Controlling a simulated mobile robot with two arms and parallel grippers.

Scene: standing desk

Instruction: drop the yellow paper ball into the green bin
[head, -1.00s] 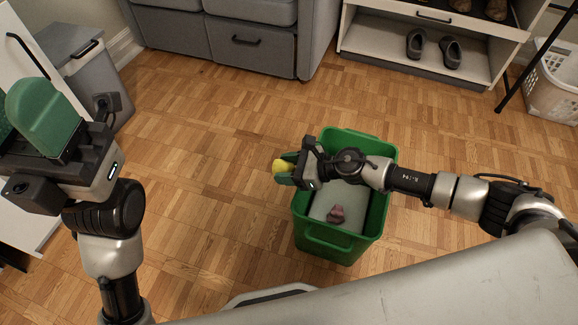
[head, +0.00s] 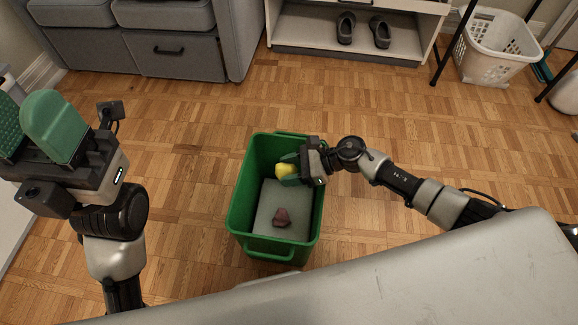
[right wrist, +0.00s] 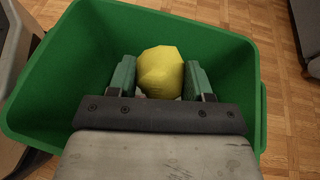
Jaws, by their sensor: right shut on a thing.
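The yellow paper ball (head: 285,172) is a faceted lump between the fingers of my right gripper (head: 290,170). In the right wrist view the ball (right wrist: 161,72) sits between the two green fingers of my right gripper (right wrist: 160,80). The green bin (head: 237,213) stands on the floor, open at the top. The ball appears over the bin's opening, inside the rim's outline in both views; its exact height is hard to tell. The bin's wall (right wrist: 60,75) surrounds the ball in the right wrist view. My left gripper (head: 28,128) is open and empty at the far left.
A reddish-brown lump (head: 282,217) lies on the bin's pale bottom. A grey worn surface (head: 400,275) crosses the front. A shoe shelf (head: 300,35), a grey sofa (head: 170,60) and a white basket (head: 495,48) stand at the back. The wood floor around the bin is clear.

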